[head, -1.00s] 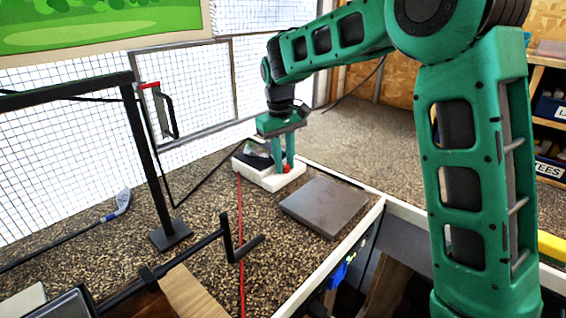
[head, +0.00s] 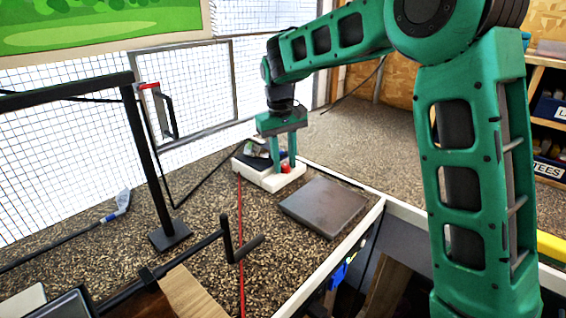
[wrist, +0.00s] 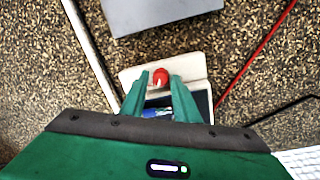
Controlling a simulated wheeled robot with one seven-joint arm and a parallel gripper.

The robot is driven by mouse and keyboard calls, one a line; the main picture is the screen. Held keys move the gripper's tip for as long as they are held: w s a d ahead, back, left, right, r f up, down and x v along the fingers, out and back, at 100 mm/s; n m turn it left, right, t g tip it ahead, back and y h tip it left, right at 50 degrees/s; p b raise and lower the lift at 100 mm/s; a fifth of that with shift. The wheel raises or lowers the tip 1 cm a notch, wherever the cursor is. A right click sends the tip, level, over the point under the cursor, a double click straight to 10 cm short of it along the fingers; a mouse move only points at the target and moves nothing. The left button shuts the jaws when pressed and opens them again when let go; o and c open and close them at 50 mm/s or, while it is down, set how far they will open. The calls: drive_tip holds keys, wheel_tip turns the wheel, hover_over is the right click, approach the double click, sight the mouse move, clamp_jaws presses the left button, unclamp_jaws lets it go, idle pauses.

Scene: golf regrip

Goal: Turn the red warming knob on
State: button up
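The red warming knob (head: 285,168) sits on the front of a low white warmer (head: 268,181) on the speckled bench. The knob (wrist: 160,77) also shows in the wrist view, on the warmer's pale front strip. My gripper (head: 284,165) points down over the warmer, with its fingertips at about the knob's height. In the wrist view my gripper's (wrist: 159,80) fingers stand apart on either side of the knob, with a visible gap. I cannot tell which way the knob is turned.
A flat grey slab (head: 324,206) lies just in front of the warmer. A red line (head: 240,230) runs along the bench to the left. A black stand (head: 170,234) and a golf club (head: 115,212) are farther left. A small packet (head: 256,149) lies on the warmer.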

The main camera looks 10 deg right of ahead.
sight(285, 166)
wheel_tip(285, 166, up, 11)
drive_tip(key=shift+a+f, duration=0.2)
drive_tip(key=shift+a, duration=0.2)
idle(0.4)
drive_tip(key=shift+o, duration=1.4)
drive_tip(key=f+n, duration=0.2)
drive_tip(key=f, duration=0.1)
drive_tip(key=f+n, duration=0.2)
drive_tip(key=f, duration=0.2)
drive_tip(key=d+f+n, duration=0.1)
drive_tip(key=f+n, duration=0.2)
drive_tip(key=shift+s+f+y, duration=0.1)
drive_tip(key=shift+f+y, duration=0.25)
drive_tip(key=shift+y, duration=0.05)
